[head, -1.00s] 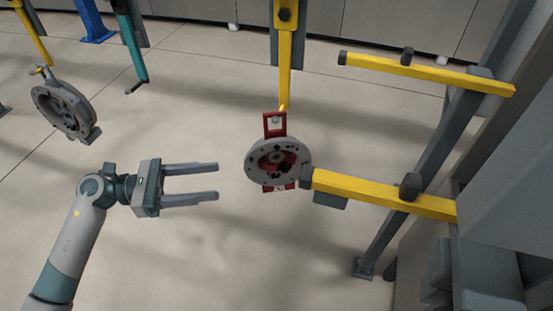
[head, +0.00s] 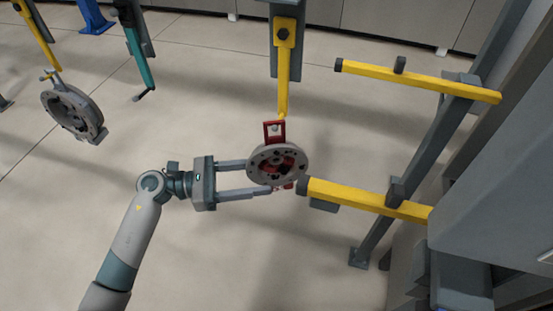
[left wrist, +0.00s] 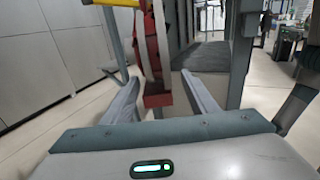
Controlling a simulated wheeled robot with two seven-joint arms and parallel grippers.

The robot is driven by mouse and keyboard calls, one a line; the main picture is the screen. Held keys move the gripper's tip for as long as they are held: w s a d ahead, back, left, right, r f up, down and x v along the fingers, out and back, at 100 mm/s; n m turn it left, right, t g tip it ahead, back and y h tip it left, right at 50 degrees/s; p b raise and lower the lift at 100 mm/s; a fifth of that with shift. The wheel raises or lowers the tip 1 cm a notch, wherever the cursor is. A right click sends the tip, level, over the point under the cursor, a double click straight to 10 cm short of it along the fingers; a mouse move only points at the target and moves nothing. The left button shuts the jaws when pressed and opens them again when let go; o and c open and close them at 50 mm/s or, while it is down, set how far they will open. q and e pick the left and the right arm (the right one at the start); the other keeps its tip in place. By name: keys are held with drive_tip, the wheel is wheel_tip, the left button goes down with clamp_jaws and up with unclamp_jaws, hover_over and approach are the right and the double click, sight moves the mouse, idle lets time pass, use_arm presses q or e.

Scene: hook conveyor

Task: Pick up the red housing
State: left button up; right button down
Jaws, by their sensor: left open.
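The red housing (head: 277,164) is a round grey-faced disc with a red centre and a red bracket on top. It hangs by that bracket from a yellow hook (head: 283,85). My left gripper (head: 260,176) is open, with its two fingers reaching to the left side of the housing in the head view. In the left wrist view the housing shows edge-on as a red and grey piece (left wrist: 157,60) between the open fingers, apart from the palm. Whether a finger touches it cannot be told. The right gripper is not in view.
Yellow bars (head: 365,197) on a grey frame stand right of the housing, the lower one's end very close to it. A grey housing (head: 74,112) hangs at the left from another yellow hook. A teal hook (head: 136,50) hangs empty. The floor below is clear.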

sight(275, 173)
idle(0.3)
use_arm(q)
drive_tip(key=shift+w+d+r+p, duration=0.1)
drive_tip(key=shift+w+d+p, duration=0.05)
drive_tip(key=shift+d+p, duration=0.35)
drive_tip(key=shift+w+d+r+p, duration=0.1)
drive_tip(key=shift+d+p, duration=0.3)
drive_tip(key=shift+p, duration=0.05)
drive_tip(key=d+p, duration=0.1)
drive_tip(key=d, duration=0.1)
drive_tip(key=shift+w+d+f+p, duration=0.1)
drive_tip(key=shift+w+d+p, duration=0.1)
drive_tip(key=shift+d+p, duration=0.2)
drive_tip(key=shift+d+f, duration=0.15)
drive_tip(key=shift+d, duration=0.15)
clamp_jaws()
drive_tip(key=shift+w, duration=0.1)
